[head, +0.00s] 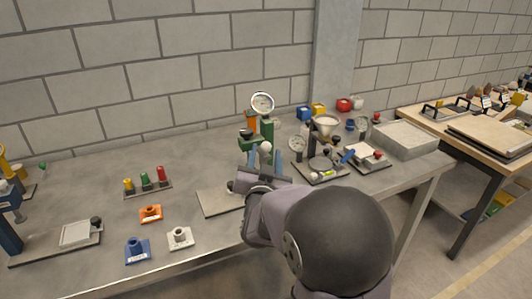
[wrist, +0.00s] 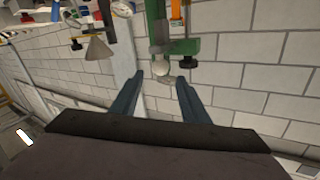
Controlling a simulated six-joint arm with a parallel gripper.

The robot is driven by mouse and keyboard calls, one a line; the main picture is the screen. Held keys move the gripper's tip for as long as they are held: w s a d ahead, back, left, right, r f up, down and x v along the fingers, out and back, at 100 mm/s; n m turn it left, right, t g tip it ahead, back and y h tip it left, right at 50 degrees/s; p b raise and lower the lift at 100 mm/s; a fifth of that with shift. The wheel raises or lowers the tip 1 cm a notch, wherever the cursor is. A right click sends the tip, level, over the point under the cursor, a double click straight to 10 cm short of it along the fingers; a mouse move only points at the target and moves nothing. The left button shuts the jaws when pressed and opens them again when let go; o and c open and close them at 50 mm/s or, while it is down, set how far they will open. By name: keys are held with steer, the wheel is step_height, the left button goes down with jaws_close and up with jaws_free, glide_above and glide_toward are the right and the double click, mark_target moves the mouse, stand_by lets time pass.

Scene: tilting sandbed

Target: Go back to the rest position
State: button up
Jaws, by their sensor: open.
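My gripper (wrist: 160,98) shows in the wrist view with its two blue-grey fingers spread apart and nothing held between them. In the head view my gripper (head: 265,160) is partly hidden by my own wrist, above the middle of the grey bench (head: 95,188). A green stand with a white knob (wrist: 160,67) stands beyond the fingertips in the wrist view, apart from them as far as I can tell. The same green stand (head: 249,135) shows behind the gripper in the head view, with a round dial gauge (head: 262,104) above it.
A flat plate (head: 215,203) lies left of my arm. Orange (head: 150,214), blue (head: 137,251) and white (head: 180,238) pieces sit at the front left. A funnel stand (head: 326,125) and a sand tray (head: 404,138) stand to the right. A block wall is behind.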

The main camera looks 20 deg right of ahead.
steer(key=shift+s+a, duration=0.25)
steer(key=shift+s, duration=0.3)
steer(key=s+a+f+n+g+y+p, duration=0.1)
steer(key=s+a+f+n+g+y, duration=0.25)
steer(key=a+f, duration=0.3)
steer(key=s+a+f+n+g+y+p, duration=0.2)
steer(key=s+a+f+g+y, duration=0.25)
steer(key=f, duration=0.35)
steer(key=s+a+f+n+g, duration=0.1)
steer(key=s+g, duration=0.3)
steer(key=s, duration=0.6)
steer(key=s+f+n+g+p, duration=0.1)
steer(key=s+f+g, duration=0.2)
steer(key=s, duration=0.7)
steer(key=shift+a+f+n+g, duration=0.15)
steer(key=shift+a+n+g, duration=0.2)
steer(key=shift+g, duration=0.15)
